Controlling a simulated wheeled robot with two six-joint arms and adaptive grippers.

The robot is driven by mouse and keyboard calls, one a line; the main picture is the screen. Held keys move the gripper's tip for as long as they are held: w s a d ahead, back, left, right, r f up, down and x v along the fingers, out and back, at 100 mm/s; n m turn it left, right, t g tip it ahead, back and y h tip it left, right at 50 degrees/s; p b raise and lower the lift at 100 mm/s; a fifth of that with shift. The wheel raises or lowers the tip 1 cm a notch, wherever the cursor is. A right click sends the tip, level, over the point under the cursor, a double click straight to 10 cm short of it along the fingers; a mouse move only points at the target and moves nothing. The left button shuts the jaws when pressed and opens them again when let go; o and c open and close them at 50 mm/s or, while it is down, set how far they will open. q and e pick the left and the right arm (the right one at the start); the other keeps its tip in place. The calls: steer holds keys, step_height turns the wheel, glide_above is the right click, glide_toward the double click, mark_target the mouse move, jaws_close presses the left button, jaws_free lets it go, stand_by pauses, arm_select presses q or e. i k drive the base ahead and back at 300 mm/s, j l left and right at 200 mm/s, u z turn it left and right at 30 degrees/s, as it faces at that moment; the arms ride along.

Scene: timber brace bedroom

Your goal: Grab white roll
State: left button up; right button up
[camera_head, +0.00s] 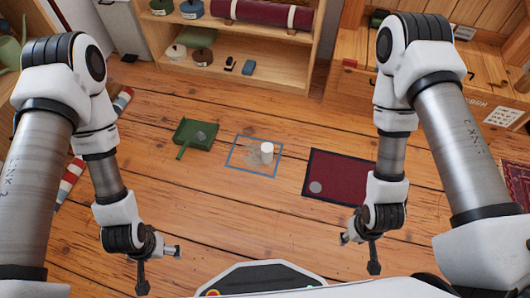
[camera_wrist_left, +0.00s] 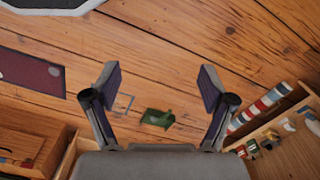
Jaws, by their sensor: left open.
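The white roll (camera_head: 267,148) stands upright on the wooden floor, inside a blue square outline (camera_head: 233,162), with a greyish patch beside it. The blue outline also shows small in the left wrist view (camera_wrist_left: 123,104), where I cannot make out the roll. My left gripper (camera_head: 161,270) is open and empty, well to the left of the roll and nearer to me. Its two spread fingers show in the left wrist view (camera_wrist_left: 158,82). My right gripper (camera_head: 360,254) has its fingers apart and appears empty, to the right of the roll and nearer to me.
A green dustpan (camera_head: 194,135) lies left of the outline. A dark red mat (camera_head: 335,175) with a grey disc (camera_head: 316,187) lies right of it. A wooden shelf (camera_head: 275,85) stands behind, a wooden chest (camera_head: 445,88) at back right. Floor around the outline is clear.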

mark_target(267, 148)
steer(key=i+l+u, duration=0.1)
steer(key=l, duration=0.35)
steer(key=i+l+u, duration=0.15)
steer(key=l, duration=0.3)
steer(key=i+l+u, duration=0.1)
steer(key=l, duration=0.4)
steer(key=i+l+u, duration=0.15)
steer(key=l, duration=0.35)
steer(key=i+l+u, duration=0.1)
steer(key=l, duration=0.4)
